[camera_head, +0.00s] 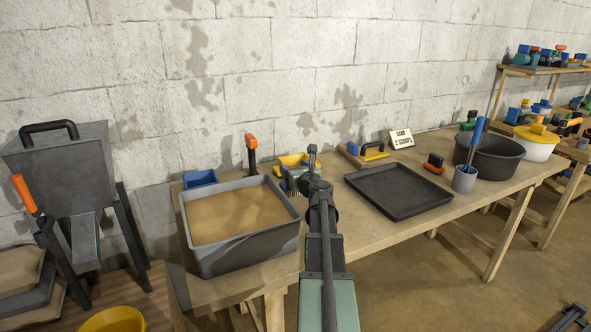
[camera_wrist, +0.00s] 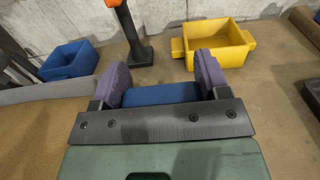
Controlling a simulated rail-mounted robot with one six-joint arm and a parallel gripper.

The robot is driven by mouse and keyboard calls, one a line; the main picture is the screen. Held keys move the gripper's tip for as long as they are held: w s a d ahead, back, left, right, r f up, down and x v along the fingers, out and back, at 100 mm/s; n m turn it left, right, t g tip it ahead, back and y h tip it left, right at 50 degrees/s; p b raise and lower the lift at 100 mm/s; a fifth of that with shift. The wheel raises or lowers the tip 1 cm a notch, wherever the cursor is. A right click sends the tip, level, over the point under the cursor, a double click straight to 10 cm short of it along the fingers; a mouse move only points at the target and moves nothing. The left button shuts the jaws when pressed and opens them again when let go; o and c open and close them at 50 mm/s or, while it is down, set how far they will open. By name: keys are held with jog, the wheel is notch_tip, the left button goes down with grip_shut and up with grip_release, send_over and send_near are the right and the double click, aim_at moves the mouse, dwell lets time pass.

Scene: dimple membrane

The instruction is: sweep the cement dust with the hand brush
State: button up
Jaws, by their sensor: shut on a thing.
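My gripper (camera_head: 297,180) is over the table, just right of the sand-filled tray, and my arm hides part of it. In the wrist view, its two purple finger pads (camera_wrist: 163,82) are shut on a blue bar (camera_wrist: 160,94), which looks like the handle of the hand brush. The brush's bristles are hidden in the wrist view. I cannot clearly make out cement dust on the table in either view.
The grey sand tray (camera_head: 238,262) stands left. A yellow scoop box (camera_wrist: 235,52), an orange-topped tool (camera_wrist: 134,38) and a blue box (camera_wrist: 68,62) stand beyond my gripper.

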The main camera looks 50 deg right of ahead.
notch_tip(320, 180, down, 5)
jog(key=b, duration=0.4)
jog(key=shift+f+b, duration=0.45)
jog(key=shift+b, duration=0.05)
jog(key=v, duration=0.5)
jog(key=shift+s+a+p, duration=0.1)
jog(key=shift+p, duration=0.2)
jog(key=v, duration=1)
jog(key=shift+s+a, duration=0.2)
jog(key=shift+s, duration=0.15)
notch_tip(320, 180, up, 8)
jog(key=p, duration=0.7)
jog(key=shift+w, duration=0.15)
jog(key=shift+d, duration=0.15)
